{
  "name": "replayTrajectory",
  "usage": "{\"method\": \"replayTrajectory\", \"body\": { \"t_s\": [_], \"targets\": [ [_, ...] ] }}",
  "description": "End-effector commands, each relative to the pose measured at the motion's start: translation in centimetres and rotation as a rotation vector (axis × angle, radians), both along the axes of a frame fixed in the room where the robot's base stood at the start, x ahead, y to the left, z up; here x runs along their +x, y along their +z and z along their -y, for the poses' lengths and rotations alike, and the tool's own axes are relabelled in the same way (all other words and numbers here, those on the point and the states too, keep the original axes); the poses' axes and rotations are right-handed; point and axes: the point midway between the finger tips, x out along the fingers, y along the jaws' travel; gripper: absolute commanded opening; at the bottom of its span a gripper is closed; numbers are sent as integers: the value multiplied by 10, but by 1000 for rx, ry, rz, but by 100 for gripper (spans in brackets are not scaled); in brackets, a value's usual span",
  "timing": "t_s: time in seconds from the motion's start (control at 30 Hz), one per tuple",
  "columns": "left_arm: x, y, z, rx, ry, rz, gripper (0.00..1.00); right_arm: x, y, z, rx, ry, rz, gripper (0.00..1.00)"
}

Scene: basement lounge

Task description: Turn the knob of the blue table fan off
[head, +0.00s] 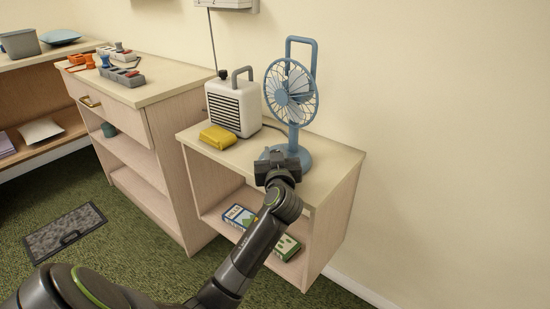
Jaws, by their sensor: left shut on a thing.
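The blue table fan (291,92) stands upright on the right part of the low wooden cabinet's top. It has a round caged head, a tall loop handle and a round base. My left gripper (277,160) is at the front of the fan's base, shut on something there. The knob is hidden behind the gripper, so its setting cannot be seen. My right gripper is not in view.
A white heater (234,106) and a yellow object (218,137) stand left of the fan on the cabinet top (335,165). Boxes (240,217) lie on the shelf below. A taller cabinet (150,90) adjoins at left. The wall is close behind.

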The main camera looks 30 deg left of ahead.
Motion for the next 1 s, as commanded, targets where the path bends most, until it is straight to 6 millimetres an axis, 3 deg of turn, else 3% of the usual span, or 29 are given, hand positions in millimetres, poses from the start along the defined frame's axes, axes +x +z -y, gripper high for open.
{"method": "replayTrajectory", "body": {
  "t_s": [0.53,0.57,0.7,1.0],
  "targets": [
    [0,1,0,0,27,0,4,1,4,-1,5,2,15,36],
    [0,1,0,0,27,0,29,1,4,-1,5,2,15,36],
    [0,0,0,1,26,0,46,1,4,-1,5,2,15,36],
    [0,0,0,1,26,-1,46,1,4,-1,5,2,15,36]
  ]
}}
